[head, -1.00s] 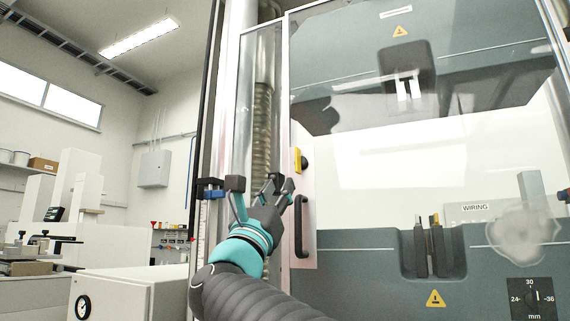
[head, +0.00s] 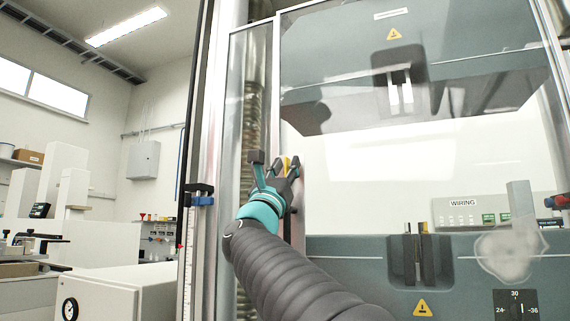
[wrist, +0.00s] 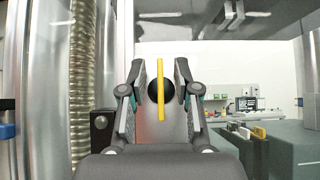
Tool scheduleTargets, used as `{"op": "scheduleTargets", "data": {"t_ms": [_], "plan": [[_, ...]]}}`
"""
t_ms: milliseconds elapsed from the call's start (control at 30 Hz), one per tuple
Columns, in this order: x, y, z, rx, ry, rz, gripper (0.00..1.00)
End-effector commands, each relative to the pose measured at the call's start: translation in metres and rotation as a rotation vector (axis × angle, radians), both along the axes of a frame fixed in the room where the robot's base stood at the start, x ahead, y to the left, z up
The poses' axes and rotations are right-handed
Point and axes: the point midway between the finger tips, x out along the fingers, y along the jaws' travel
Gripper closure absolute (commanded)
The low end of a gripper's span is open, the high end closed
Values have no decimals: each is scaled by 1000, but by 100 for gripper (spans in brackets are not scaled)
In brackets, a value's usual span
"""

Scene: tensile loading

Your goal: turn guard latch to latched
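The guard latch is a black round knob with a yellow bar. In the wrist view its yellow bar (wrist: 161,88) stands upright between my gripper's fingers. In the head view only a bit of the yellow bar (head: 287,163) shows, as my gripper (head: 274,165) covers the rest. My gripper is open, and in the wrist view its two fingers (wrist: 160,85) stand one on each side of the knob, with gaps visible. I cannot tell how far the fingertips are from the panel. The clear guard door (head: 400,160) appears closed.
The door's dark handle is mostly hidden behind my arm. A metal frame post (head: 207,130) with a blue and black clamp (head: 200,194) stands to the left. A ribbed column (wrist: 82,90) rises left of the gripper. Lower grips (head: 420,255) sit behind the guard.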

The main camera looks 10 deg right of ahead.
Motion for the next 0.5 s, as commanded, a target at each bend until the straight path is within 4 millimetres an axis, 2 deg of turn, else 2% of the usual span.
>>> {"op": "scheduleTargets", "data": {"t_ms": [200,267,333,500], "plan": [[0,0,0,0,0,0,69],[0,0,0,0,0,0,81],[0,0,0,0,0,0,99],[0,0,0,0,0,0,100]]}}
